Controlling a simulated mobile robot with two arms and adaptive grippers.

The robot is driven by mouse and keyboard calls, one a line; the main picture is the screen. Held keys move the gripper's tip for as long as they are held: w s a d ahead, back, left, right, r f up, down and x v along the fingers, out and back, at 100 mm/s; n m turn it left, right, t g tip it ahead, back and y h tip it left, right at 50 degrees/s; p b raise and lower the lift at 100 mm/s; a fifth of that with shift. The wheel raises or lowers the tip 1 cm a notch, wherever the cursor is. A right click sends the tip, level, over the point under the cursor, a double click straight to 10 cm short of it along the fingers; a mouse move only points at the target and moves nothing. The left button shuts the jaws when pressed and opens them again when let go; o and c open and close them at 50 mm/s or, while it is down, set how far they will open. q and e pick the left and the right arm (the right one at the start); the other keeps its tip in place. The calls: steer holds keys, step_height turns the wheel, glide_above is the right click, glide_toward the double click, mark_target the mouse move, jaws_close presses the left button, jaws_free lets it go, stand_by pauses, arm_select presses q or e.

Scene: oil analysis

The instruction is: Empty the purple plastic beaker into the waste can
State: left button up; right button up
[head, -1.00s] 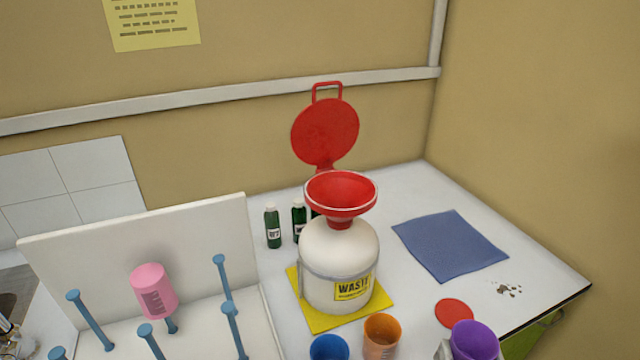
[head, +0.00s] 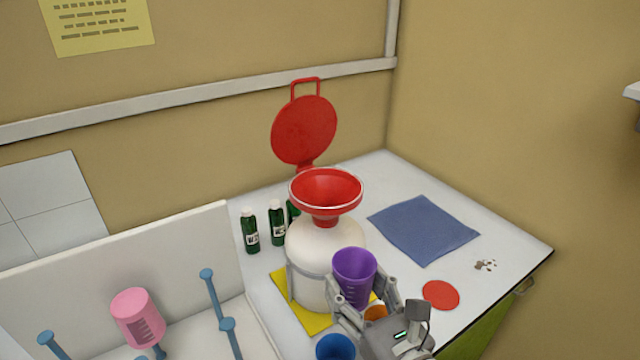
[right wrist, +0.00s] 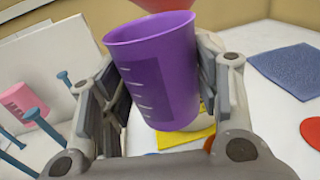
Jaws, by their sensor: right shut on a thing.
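The purple beaker (head: 354,279) is held in front of the waste can, in the head view. My right gripper (head: 356,300) is shut on it, with one finger on each side. In the right wrist view the purple beaker (right wrist: 155,75) stands nearly upright, slightly tilted, between the fingers (right wrist: 160,95). Its contents cannot be made out. The white waste can (head: 310,270) has a red funnel (head: 326,190) on top, with its red lid (head: 304,130) raised open behind. The beaker is below the funnel's rim and hides the can's label. My left gripper is not in view.
A blue beaker (head: 335,347) and an orange beaker (head: 376,312) stand near my right gripper. Dark green bottles (head: 250,231) stand left of the can. A peg rack (head: 225,285) holds a pink beaker (head: 138,316). A blue cloth (head: 424,229) and red disc (head: 441,295) lie at right.

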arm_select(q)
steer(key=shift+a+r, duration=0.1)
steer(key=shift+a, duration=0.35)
arm_select(e)
steer(key=w+a+r+n+g+y, duration=0.4)
steer(key=a+r+n+g+y, duration=0.1)
steer(key=a, duration=0.5)
steer(key=shift+a+r+y, duration=0.15)
steer(key=shift+r+y, duration=0.15)
steer(key=shift+y, duration=0.4)
steer(key=shift+w, duration=0.1)
